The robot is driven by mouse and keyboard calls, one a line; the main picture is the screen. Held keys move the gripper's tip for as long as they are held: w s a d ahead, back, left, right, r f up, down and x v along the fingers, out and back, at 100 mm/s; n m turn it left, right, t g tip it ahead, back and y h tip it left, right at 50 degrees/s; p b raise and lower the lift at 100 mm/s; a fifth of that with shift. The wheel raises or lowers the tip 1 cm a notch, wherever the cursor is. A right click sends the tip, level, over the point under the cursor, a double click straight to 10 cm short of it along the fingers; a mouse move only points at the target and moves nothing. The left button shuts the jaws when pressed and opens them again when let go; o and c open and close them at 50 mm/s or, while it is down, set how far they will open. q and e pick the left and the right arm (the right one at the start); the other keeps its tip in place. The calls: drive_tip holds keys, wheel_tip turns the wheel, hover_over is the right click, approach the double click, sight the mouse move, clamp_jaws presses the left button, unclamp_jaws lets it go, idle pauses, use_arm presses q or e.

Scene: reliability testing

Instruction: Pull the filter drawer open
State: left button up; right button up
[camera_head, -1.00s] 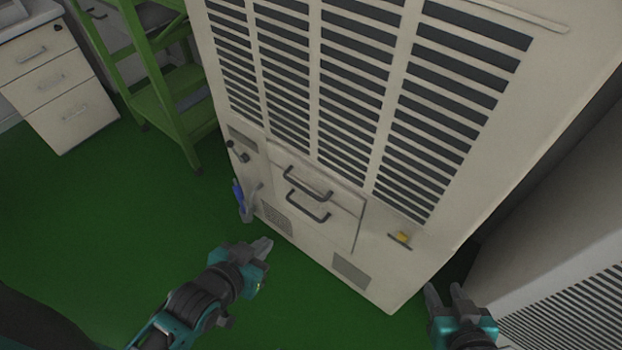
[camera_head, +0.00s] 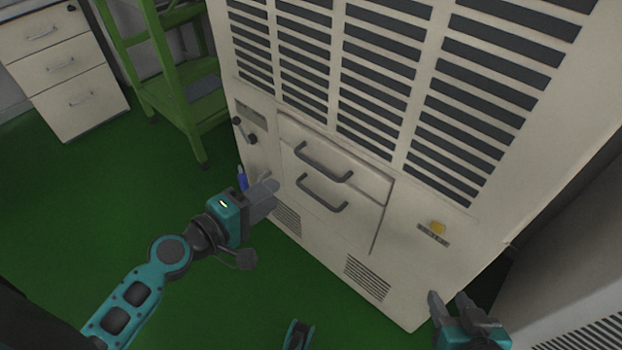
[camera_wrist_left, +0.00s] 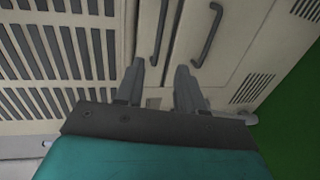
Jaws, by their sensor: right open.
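The filter drawer appears to be the narrow upper front (camera_head: 365,182) low on the beige cabinet, with a dark bar handle (camera_head: 322,162). A second bar handle (camera_head: 322,194) sits on the panel below it. Both handles also show in the left wrist view, the upper handle (camera_wrist_left: 158,32) at left and the lower handle (camera_wrist_left: 209,38) at right. No open gap shows at the drawer. My left gripper (camera_head: 268,190) is left of the handles in the head view; its fingers (camera_wrist_left: 160,76) are apart and empty. My right gripper (camera_head: 455,298) is open and empty at the cabinet's lower right corner.
A green shelf rack (camera_head: 170,90) and white drawer unit (camera_head: 62,75) stand left. Green floor is clear in front.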

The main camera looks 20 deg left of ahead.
sight(315, 167)
use_arm(q)
drive_tip(key=x, duration=1.3)
drive_tip(key=shift+r, duration=0.1)
drive_tip(key=shift+c, duration=0.2)
clamp_jaws()
